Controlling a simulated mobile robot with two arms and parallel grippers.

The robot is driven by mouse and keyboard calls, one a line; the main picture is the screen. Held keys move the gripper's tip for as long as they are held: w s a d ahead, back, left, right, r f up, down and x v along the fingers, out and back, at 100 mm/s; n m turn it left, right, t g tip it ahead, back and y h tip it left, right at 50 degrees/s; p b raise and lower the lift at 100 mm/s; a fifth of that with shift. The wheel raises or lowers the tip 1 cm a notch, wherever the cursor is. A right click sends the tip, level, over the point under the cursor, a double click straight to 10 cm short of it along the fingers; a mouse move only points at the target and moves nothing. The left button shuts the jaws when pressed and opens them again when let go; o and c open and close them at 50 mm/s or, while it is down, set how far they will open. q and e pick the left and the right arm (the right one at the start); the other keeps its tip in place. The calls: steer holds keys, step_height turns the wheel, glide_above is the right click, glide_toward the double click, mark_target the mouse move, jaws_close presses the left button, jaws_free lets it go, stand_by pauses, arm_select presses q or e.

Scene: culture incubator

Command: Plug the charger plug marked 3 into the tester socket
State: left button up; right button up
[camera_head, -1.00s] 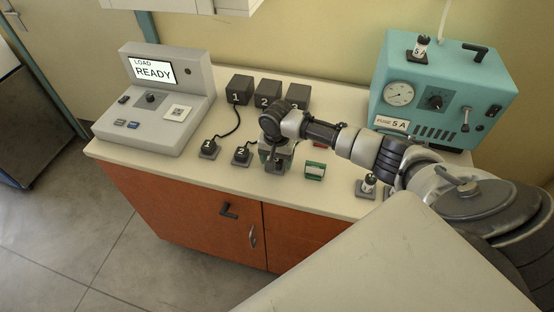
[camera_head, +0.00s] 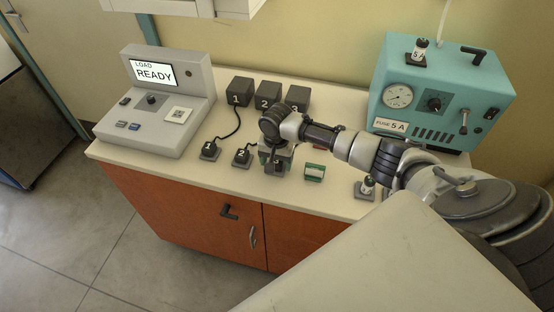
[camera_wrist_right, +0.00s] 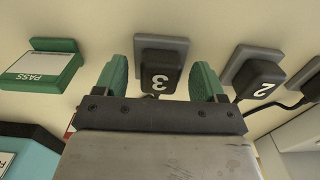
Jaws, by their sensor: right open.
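The plug marked 3 (camera_wrist_right: 160,75) sits on a grey base between the two green fingers of my right gripper (camera_wrist_right: 160,84), in the right wrist view. The fingers are open, one on each side, with gaps visible beside the plug. My left gripper is not in view.
Plugs 1 (camera_head: 209,150) and 2 (camera_head: 242,157) stand left of my gripper, with cables. Several numbered dark boxes (camera_head: 268,94) are behind. A green PASS card holder (camera_head: 315,172) is close on the right. A teal fuse unit (camera_head: 440,95) stands at the right.

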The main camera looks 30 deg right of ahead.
mark_target(276, 162)
steer(key=shift+c, duration=0.3)
steer(key=c, duration=1.2)
steer(key=shift+r+p, duration=3.05)
steer(key=shift+p, duration=0.75)
steer(key=shift+f, duration=0.1)
steer(key=shift+s+a+f+b, duration=0.2)
steer(key=shift+s+f+b, duration=0.05)
steer(key=shift+b, duration=0.05)
steer(key=s+a+f+n+b, duration=0.1)
steer(key=s+a+b, duration=0.1)
steer(key=s+a+f+n+b, duration=0.2)
steer(key=s+a, duration=0.1)
steer(key=s+a+f+n+b, duration=0.2)
steer(key=s, duration=0.1)
steer(key=shift+s+a, duration=0.15)
steer(key=shift+s, duration=0.1)
steer(key=s+a+n+b, duration=0.1)
steer(key=s+a, duration=0.1)
steer(key=s, duration=0.1)
steer(key=s+a+n+b, duration=0.1)
steer(key=s+n, duration=0.1)
steer(key=s, duration=0.1)
steer(key=s+a+n+b, duration=0.2)
steer(key=s, duration=0.2)
steer(key=shift+a+f, duration=0.15)
steer(key=shift+a, duration=0.2)
